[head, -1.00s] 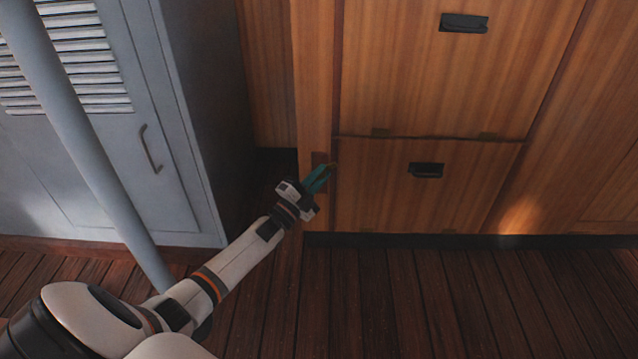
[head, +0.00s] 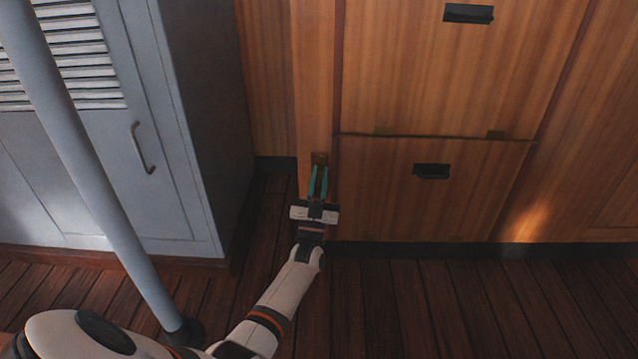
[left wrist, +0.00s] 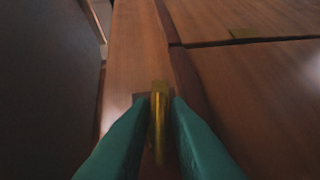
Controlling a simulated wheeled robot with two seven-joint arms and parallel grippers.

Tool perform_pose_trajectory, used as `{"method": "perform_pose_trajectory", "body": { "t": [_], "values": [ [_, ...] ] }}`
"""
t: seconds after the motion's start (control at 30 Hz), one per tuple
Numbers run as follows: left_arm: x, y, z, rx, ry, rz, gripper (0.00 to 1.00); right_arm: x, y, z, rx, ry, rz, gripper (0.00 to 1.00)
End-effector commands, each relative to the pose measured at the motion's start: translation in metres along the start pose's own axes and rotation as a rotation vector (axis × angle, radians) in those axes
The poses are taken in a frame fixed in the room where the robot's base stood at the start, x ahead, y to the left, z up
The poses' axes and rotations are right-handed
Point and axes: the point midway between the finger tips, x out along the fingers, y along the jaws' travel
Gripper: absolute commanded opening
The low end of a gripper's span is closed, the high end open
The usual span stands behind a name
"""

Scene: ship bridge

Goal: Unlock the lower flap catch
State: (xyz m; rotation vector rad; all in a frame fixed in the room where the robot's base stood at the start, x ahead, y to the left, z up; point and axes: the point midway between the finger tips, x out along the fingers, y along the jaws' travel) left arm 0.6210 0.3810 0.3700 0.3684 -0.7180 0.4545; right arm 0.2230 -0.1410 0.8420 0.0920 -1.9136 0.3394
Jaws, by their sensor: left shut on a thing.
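The lower flap (head: 390,205) is a wooden panel with a dark recessed pull, closed in the cabinet front. The lower flap catch (head: 319,158) is a small brass piece on a dark plate on the wooden post left of the flap. My left gripper (head: 319,172) reaches it from below, with teal fingers pointing up. In the left wrist view the fingers close on both sides of the yellow brass catch (left wrist: 158,112), which lies lengthwise between them. The fingers hide part of it. My right gripper is not in view.
An upper flap (head: 440,75) sits above, also closed, with hinges at its lower edge. A grey locker (head: 90,170) with a handle and a pale pole (head: 90,165) stand at left. Dark plank floor (head: 450,300) lies open in front.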

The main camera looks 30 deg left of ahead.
Motion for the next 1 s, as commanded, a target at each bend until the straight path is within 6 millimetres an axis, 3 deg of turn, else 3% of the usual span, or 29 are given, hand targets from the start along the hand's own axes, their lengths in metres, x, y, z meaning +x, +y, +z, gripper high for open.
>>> {"method": "perform_pose_trajectory", "body": {
  "t": [0.4,0.9,0.93,1.0],
  "values": [
    [-0.0022,-0.0011,-0.0010,-0.118,0.003,0.117,0.00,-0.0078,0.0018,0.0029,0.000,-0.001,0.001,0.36],
    [-0.0016,-0.0007,-0.0007,-0.130,0.003,0.128,0.00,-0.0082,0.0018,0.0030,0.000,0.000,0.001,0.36],
    [-0.0016,-0.0007,-0.0006,-0.130,0.003,0.128,0.18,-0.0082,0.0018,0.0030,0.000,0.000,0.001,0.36],
    [-0.0015,-0.0007,-0.0006,-0.130,0.003,0.128,0.27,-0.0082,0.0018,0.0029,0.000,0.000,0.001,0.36]
  ]
}}
